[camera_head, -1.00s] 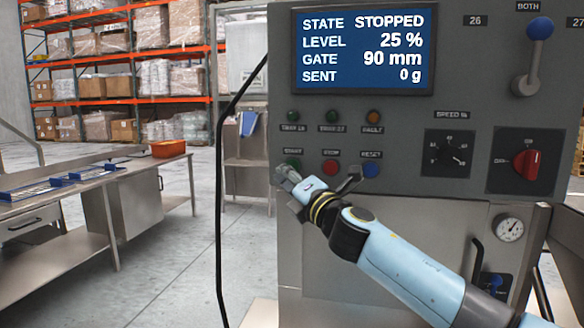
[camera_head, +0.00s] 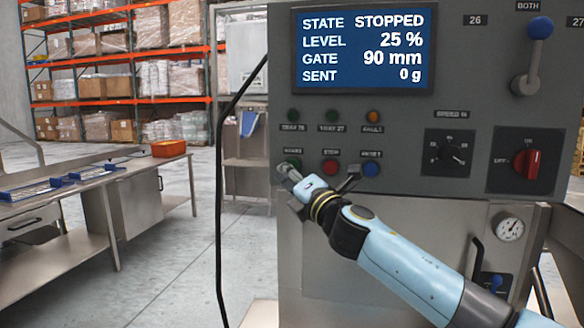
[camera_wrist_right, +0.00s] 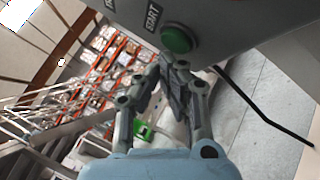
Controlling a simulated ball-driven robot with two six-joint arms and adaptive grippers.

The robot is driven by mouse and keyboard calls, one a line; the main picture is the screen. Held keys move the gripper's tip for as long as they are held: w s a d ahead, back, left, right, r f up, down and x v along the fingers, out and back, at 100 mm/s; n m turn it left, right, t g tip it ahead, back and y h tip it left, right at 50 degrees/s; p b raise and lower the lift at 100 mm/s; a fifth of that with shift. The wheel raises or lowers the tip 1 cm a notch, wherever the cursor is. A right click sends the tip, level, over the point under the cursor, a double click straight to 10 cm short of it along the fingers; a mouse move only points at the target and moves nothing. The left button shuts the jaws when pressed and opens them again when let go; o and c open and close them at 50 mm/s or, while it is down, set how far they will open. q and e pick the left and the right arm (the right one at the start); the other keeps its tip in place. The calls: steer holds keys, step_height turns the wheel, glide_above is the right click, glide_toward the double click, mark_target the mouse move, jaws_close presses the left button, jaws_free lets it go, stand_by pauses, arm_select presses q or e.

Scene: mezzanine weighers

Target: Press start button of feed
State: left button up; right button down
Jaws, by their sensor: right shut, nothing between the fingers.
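The green start button (camera_head: 292,164) is on the grey control panel (camera_head: 400,115), at the left of a row with a red stop button (camera_head: 330,168) and a blue reset button (camera_head: 371,169). My right gripper (camera_head: 285,170) is shut and empty, its tips by the lower left of the start button and partly covering it. In the right wrist view the start button (camera_wrist_right: 178,40) shows under its START label, just beyond the shut fingertips. I cannot tell whether they touch it. The screen (camera_head: 362,48) reads STATE STOPPED, LEVEL 25 %, GATE 90 mm, SENT 0 g. My left gripper is not in view.
A speed dial (camera_head: 449,153), a red rotary switch (camera_head: 528,162) and a blue-knobbed lever (camera_head: 533,55) are on the panel's right. A black cable (camera_head: 218,200) hangs left of the panel. A steel table (camera_head: 100,180) stands at left; floor between is clear.

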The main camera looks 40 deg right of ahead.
steer(key=shift+w+d, duration=0.4)
steer(key=shift+d, duration=0.1)
stand_by(0.8)
steer(key=shift+a, duration=0.1)
steer(key=shift+s+a, duration=0.55)
steer(key=shift+a, duration=0.1)
steer(key=s+a, duration=0.1)
steer(key=s+a+p, duration=0.1)
steer(key=s+a, duration=0.1)
steer(key=shift+s+a, duration=0.1)
steer(key=shift+a, duration=0.2)
stand_by(0.3)
stand_by(0.7)
